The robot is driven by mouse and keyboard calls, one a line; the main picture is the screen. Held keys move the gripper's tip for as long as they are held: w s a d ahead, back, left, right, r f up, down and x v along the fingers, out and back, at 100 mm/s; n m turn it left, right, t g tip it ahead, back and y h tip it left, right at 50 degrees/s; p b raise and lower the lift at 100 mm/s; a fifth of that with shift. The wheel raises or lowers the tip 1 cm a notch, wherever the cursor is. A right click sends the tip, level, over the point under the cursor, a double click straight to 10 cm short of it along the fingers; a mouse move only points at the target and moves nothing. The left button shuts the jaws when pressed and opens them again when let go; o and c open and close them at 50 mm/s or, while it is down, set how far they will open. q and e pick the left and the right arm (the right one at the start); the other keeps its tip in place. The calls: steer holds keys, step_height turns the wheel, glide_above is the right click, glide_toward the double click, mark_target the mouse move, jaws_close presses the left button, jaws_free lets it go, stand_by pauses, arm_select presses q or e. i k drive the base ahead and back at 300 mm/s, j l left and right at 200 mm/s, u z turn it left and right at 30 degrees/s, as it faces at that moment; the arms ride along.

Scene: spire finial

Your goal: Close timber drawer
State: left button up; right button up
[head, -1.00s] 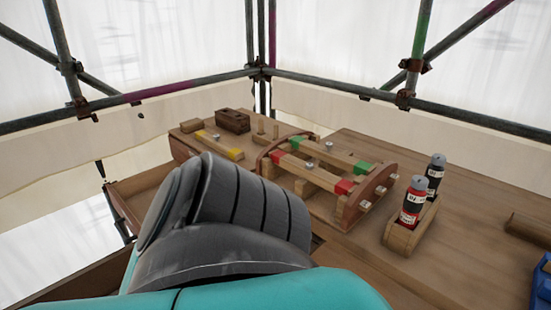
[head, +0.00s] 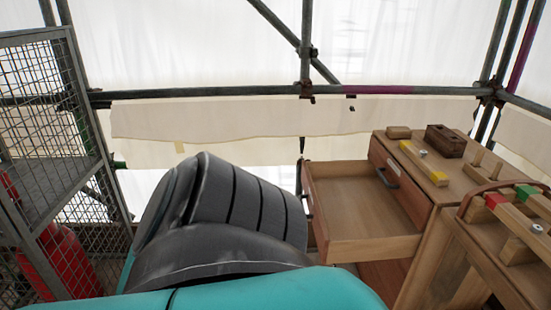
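The timber drawer (head: 368,205) is pulled well out of the wooden workbench, toward the left of the head view. I see down into its pale tray, which looks empty. Its front panel (head: 316,212) faces left, partly hidden behind my arm. My own grey and teal arm fills the lower middle of the view. Neither gripper's fingers are in view, so I cannot tell whether one touches the drawer.
The workbench (head: 455,185) holds a dark wooden block (head: 445,140), a yellow-ended bar (head: 425,163) and a timber jig (head: 515,215). A mesh cage (head: 50,140) with red cylinders (head: 65,258) stands left.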

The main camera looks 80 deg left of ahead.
mark_target(354, 217)
steer(key=u, duration=2.2)
steer(key=i+j, duration=0.7)
steer(key=j, duration=0.15)
steer(key=i+j+z, duration=0.1)
steer(key=i+j, duration=0.25)
steer(key=j+z, duration=0.2)
steer(key=z, duration=1.45)
steer(key=i+j, duration=0.05)
